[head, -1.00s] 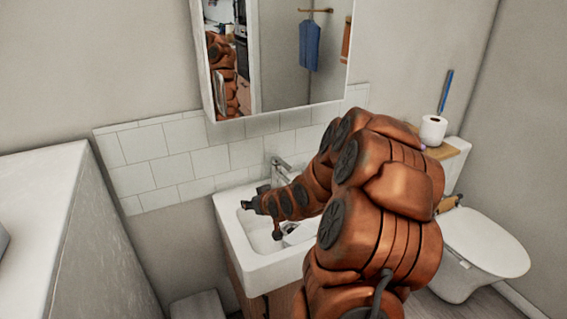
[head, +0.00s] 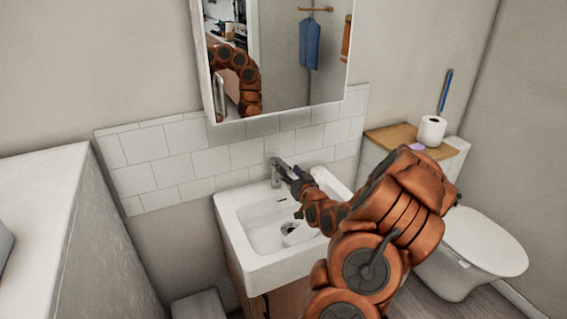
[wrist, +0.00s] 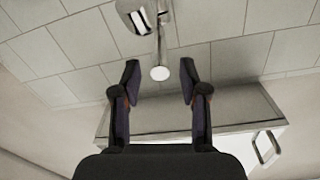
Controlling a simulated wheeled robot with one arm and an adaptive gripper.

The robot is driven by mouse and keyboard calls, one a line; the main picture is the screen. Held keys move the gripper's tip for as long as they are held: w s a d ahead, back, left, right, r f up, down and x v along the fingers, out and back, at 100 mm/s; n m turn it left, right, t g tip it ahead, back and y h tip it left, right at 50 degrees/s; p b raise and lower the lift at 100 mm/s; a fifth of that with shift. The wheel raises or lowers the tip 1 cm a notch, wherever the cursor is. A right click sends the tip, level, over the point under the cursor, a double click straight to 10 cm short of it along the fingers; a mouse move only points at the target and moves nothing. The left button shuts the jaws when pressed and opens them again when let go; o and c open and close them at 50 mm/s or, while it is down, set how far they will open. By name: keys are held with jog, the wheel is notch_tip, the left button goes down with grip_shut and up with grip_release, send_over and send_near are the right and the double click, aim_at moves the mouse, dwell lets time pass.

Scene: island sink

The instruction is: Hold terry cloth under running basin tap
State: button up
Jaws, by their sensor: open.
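The basin tap (head: 275,173) stands at the back of the white basin (head: 232,222). My gripper (head: 288,171) is open and empty close beside the tap. In the wrist view, my two fingers (wrist: 160,72) are spread wide, with a slim metal tap part (wrist: 161,50) and its pale round end showing between and beyond the fingertips. Whether they touch is unclear. No running water is discernible. A terry cloth cannot be surely made out; a small lilac item (head: 415,146) lies on the wooden shelf over the toilet, too small to identify.
A white and grey item (head: 298,233) sits in the basin. A mirror cabinet (head: 278,60) hangs above the tap and reflects a blue towel (head: 309,43). A toilet roll (head: 432,130) stands on the wooden shelf (head: 391,137). A white counter (head: 40,215) is at left.

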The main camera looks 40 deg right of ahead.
aim_at(284, 163)
jog(key=shift+p+x, duration=0.9)
jog(key=shift+x, duration=2)
grip_shut()
